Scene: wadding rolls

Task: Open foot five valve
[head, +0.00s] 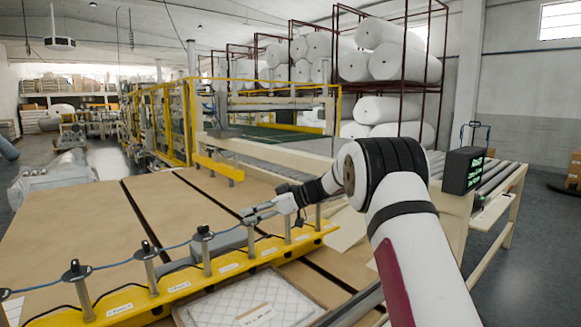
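A yellow bar (215,274) runs across the front and carries several upright grey feet, each with a small white label too small to read. Black valve knobs top the feet at the left (75,270), further right (147,250) and nearer the middle (203,234). My gripper (247,215) reaches in from the right, with its fingertips at the top of the foot (251,240) right of that middle knob. The gripper hides that foot's top, and I cannot tell whether it touches a valve. Which foot is number five is not legible.
A blue hose (115,265) links the feet. A quilted white pad in a frame (250,303) lies under the bar. Brown board panels (90,212) lie behind it. A dark box with green digits (463,170) stands at the right near a roller conveyor (502,180).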

